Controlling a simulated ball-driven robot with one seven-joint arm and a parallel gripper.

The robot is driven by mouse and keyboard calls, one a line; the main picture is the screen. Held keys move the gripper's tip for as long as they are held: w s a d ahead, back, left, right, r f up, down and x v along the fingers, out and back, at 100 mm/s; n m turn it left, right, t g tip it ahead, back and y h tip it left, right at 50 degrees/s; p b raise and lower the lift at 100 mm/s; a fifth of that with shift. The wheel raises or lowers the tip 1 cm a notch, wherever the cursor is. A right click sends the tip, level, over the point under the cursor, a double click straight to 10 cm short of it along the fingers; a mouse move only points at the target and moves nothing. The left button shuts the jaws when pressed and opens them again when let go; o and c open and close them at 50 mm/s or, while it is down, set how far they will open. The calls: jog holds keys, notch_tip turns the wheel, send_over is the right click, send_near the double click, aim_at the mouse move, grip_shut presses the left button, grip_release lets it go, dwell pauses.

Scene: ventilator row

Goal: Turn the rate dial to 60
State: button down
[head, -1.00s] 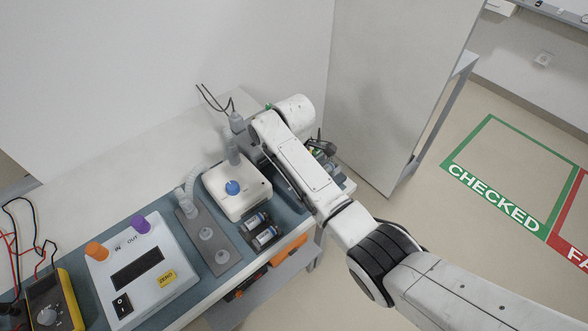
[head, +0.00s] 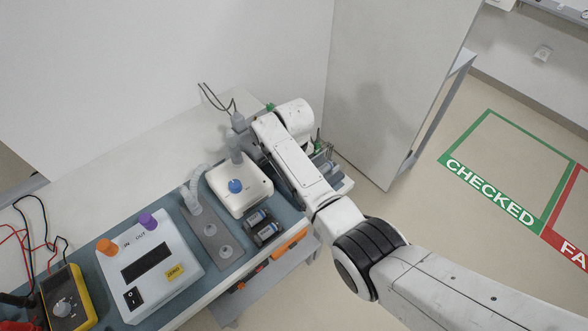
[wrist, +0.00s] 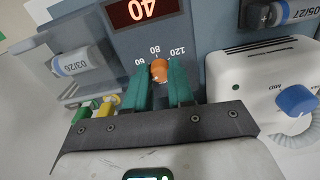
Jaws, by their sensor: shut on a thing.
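The rate dial is a small orange knob (wrist: 160,70) on a blue-grey panel in the wrist view. The marks 60, 80 and 120 show around it, with 60 at its left and 80 above. A red-lit display (wrist: 142,11) above it reads 40. My gripper (wrist: 161,76) is shut on the orange knob, one teal finger on each side. The fingers hide the lower part of the dial, and I cannot tell where its pointer stands. In the head view my arm hides the dial and the gripper.
A white box with a blue knob (head: 236,187) stands close beside the dial panel. It also shows in the wrist view (wrist: 296,101). Labelled cylinders (wrist: 80,61) lie near the panel. A white tester (head: 150,265) and a yellow multimeter (head: 68,300) stand at the lower left of the bench.

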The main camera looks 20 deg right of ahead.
jog(key=m, duration=0.4)
jog(key=shift+w+r+m+p, duration=0.1)
jog(key=shift+m+p, duration=0.2)
jog(key=m, duration=0.4)
jog(key=shift+m, duration=0.4)
jog(key=c, duration=1)
grip_release()
jog(key=shift+o, duration=0.2)
notch_tip(320, 180, up, 11)
